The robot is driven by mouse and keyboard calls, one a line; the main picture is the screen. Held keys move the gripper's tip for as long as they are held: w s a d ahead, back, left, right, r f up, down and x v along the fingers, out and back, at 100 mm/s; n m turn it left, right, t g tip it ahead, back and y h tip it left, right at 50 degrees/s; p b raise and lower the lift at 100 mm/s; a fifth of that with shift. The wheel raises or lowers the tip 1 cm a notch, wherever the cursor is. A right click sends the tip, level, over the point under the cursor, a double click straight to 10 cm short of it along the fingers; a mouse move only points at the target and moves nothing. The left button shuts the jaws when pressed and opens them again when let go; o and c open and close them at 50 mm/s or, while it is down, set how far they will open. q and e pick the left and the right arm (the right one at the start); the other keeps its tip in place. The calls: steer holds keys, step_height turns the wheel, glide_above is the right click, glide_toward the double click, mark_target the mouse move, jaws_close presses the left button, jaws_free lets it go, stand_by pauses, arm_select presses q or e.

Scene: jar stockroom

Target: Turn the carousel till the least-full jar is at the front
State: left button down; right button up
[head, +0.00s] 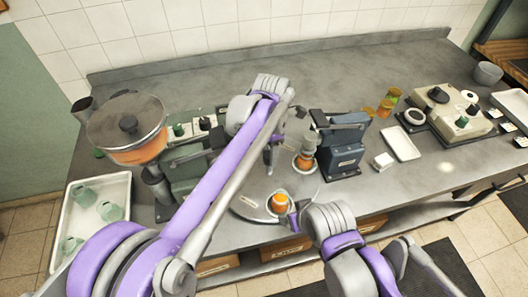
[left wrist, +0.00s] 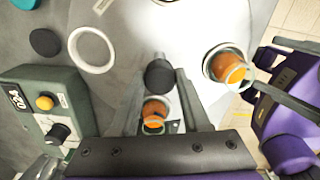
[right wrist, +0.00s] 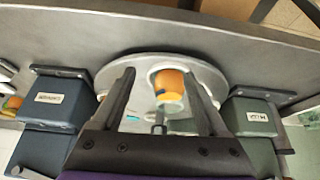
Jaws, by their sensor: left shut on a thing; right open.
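The carousel (head: 250,208) is a pale round disc at the front of the grey bench, partly hidden by my left arm. A jar with orange contents (head: 280,203) stands at its front edge. Another orange-filled jar (head: 305,162) stands further back on the right. My left gripper (head: 269,158) is over the disc, shut on a dark knob (left wrist: 159,74); an orange jar (left wrist: 153,115) shows between its fingers. My right gripper (right wrist: 158,78) is open, its fingers on either side of the front jar (right wrist: 168,84) in the right wrist view; I cannot tell whether they touch it. Exact fill levels are unclear.
A blue machine (head: 343,145) stands right of the carousel and a green one (head: 185,170) left. A round glass vessel with orange contents (head: 128,128) is at the left. A white tray (head: 118,188) holds green jars. A small white tray (head: 400,142) lies right.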

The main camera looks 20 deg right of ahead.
stand_by(0.3)
arm_select(q)
steer(key=shift+c, duration=1.9)
jaws_free()
step_height(320, 180, up, 11)
steer(key=shift+p, duration=0.35)
arm_select(e)
steer(key=shift+w+r, duration=0.2)
steer(key=shift+r, duration=0.3)
arm_select(q)
steer(key=shift+a+f, duration=0.1)
